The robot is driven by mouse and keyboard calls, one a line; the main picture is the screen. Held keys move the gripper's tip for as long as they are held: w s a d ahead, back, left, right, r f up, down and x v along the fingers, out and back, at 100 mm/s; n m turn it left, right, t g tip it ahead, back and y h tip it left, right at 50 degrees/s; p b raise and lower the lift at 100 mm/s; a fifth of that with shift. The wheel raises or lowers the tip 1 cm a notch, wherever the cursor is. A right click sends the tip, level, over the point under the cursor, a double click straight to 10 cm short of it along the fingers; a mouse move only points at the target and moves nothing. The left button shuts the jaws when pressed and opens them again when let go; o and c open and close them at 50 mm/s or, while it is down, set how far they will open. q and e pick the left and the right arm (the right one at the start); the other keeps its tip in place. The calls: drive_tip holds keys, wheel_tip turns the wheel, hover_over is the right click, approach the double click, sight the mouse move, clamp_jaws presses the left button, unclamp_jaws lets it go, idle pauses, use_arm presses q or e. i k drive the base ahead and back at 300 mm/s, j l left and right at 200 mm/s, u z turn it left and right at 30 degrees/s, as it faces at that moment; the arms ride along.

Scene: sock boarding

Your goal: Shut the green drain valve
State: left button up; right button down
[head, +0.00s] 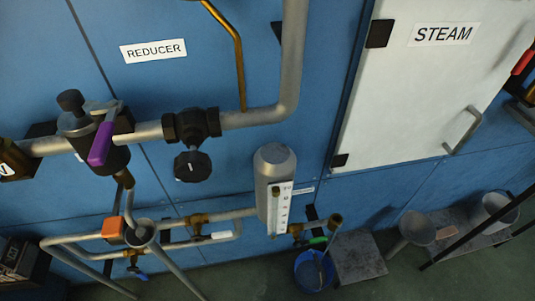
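The green drain valve handle (318,240) shows low in the head view, just above the rim of a blue bucket (314,272). It sits by a short brass fitting (296,229) at the foot of a grey cylinder with a white scale (280,205). The handle is small and partly hard to make out, so I cannot tell whether the valve is open or shut. Neither of my grippers is in view.
A purple lever (101,143) and a black knob (193,166) are on the upper pipe. A white lever (221,235) and blue lever (142,276) are on lower pipes. The white STEAM door (420,100) is at right. Grey containers (417,228) stand below it.

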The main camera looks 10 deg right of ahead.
sight(298, 243)
drive_tip(key=z, duration=0.95)
drive_tip(key=k+j+u, duration=0.1)
drive_tip(key=u, duration=0.25)
